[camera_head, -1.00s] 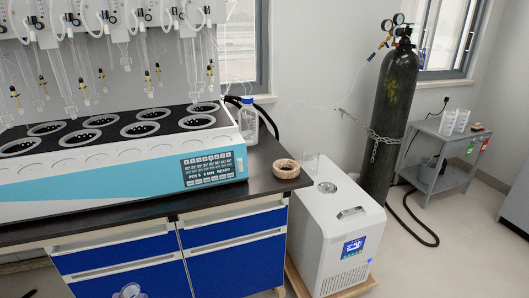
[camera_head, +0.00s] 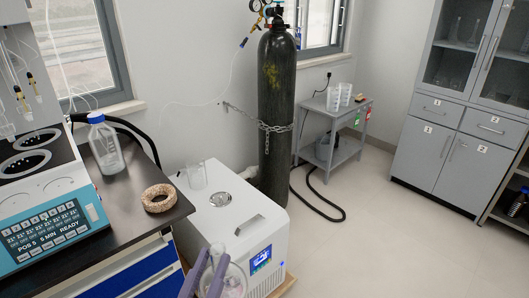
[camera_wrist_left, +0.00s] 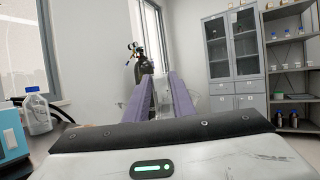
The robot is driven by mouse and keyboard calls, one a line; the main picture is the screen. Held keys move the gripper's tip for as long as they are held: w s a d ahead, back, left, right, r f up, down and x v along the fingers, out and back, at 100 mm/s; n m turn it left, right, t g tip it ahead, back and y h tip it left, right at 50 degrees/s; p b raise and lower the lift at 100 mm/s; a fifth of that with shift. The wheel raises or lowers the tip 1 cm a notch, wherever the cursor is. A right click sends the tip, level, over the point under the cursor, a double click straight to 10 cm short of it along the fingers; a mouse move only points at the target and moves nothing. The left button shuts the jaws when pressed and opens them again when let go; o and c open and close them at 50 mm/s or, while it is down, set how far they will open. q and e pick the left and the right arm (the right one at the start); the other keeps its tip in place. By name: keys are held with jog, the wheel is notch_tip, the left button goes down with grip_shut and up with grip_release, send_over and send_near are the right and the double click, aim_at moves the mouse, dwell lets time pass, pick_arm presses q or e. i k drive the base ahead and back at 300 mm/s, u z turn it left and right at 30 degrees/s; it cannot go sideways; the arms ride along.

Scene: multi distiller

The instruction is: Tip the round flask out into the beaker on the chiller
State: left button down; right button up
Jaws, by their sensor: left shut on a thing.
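My left gripper (camera_head: 212,270) comes up from the bottom edge in the head view, its purple fingers shut on the round flask (camera_head: 234,284). The left wrist view shows the two fingers (camera_wrist_left: 161,100) pointing forward; the flask is hard to make out there. The clear glass beaker (camera_head: 196,177) stands upright on the back left of the chiller's white top, apart from the flask. My right gripper is in neither view.
A cork ring (camera_head: 159,198) and a blue-capped bottle (camera_head: 105,146) sit on the dark bench (camera_head: 122,208) left of the chiller. The distiller (camera_head: 45,215) is at far left. A chained gas cylinder (camera_head: 276,110) stands behind the chiller. Floor to the right is open.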

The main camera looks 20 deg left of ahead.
aim_at(196, 169)
jog(key=z, duration=0.6)
jog(key=i, duration=3)
jog(key=u, duration=1.6)
jog(key=i, duration=0.7)
jog(key=u, duration=0.8)
